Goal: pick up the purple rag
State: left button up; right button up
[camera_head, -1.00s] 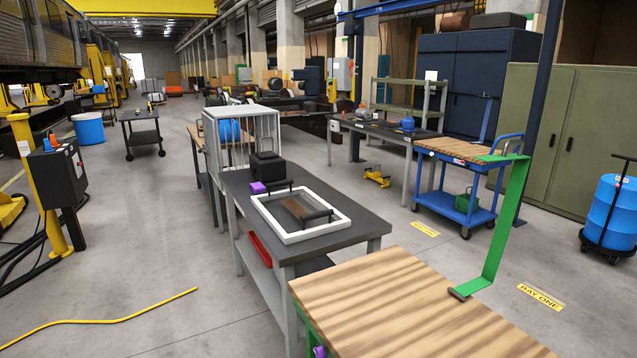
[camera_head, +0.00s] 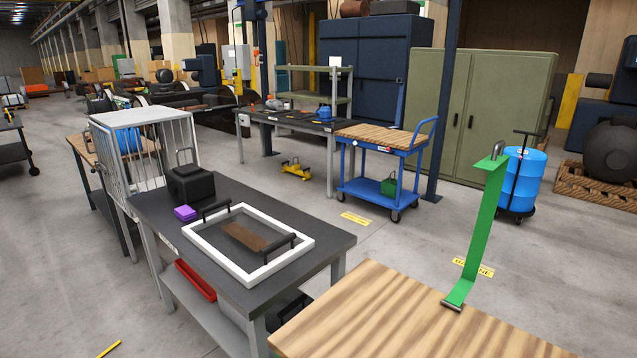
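A small purple item (camera_head: 185,212) lies on the dark-topped table (camera_head: 320,232), left of a white rectangular frame and in front of a black box. It looks block-like, and I cannot tell whether it is the folded purple rag. No other purple thing shows now. Neither of my grippers is in view.
The white frame (camera_head: 199,248) with black handles holds a brown piece (camera_head: 243,236). The black box (camera_head: 190,186) and a barred cage (camera_head: 112,170) stand behind. A wooden top (camera_head: 400,318) with a green upright strip (camera_head: 481,229) fills the lower right.

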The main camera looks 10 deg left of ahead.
aim_at(184, 213)
jog(key=i+j+z, duration=0.15)
jog(key=j, duration=0.45)
jog(key=i+j+z, duration=0.15)
jog(key=i+j, duration=0.15)
jog(key=j, duration=0.35)
jog(key=i+j+z, duration=0.1)
jog(key=j, duration=0.6)
jog(key=i+j+z, duration=0.15)
jog(key=j, duration=0.5)
jog(key=i+j+z, duration=0.15)
jog(key=j, duration=0.55)
jog(key=i+j+z, duration=0.15)
jog(key=j, duration=0.55)
jog(key=k, duration=0.05)
